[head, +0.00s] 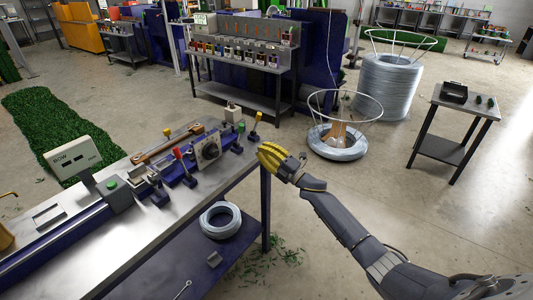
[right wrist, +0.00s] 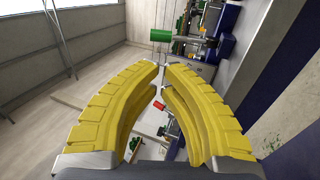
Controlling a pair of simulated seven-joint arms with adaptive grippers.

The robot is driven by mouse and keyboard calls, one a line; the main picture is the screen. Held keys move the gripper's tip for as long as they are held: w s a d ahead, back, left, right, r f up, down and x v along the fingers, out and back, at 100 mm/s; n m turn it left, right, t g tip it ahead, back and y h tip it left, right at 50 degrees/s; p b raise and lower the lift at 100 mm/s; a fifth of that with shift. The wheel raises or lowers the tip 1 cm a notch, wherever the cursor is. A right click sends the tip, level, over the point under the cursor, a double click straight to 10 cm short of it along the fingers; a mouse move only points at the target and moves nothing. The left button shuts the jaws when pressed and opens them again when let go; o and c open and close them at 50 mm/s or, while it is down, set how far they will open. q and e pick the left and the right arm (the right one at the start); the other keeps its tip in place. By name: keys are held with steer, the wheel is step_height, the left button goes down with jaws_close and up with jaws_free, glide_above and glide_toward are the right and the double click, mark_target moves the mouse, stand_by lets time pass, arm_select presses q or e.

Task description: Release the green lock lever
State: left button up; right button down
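The green lock lever's round green end (head: 240,127) shows at the far right end of the machine on the bench in the head view. A green cylinder (right wrist: 160,35) on a metal rod, which looks like the same lever, is beyond the fingertips in the right wrist view. My right gripper (head: 263,152) is just off the bench's right end, near the green end and apart from it. In the right wrist view its yellow fingers (right wrist: 162,66) curve in with tips almost meeting and nothing held. My left gripper is not in view.
A wire spool (head: 338,148) stands on the floor beyond my right gripper.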

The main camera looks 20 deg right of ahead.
mark_target(239, 133)
steer(key=x, duration=0.9)
steer(key=shift+w+a, duration=0.25)
steer(key=shift+d+r, duration=0.15)
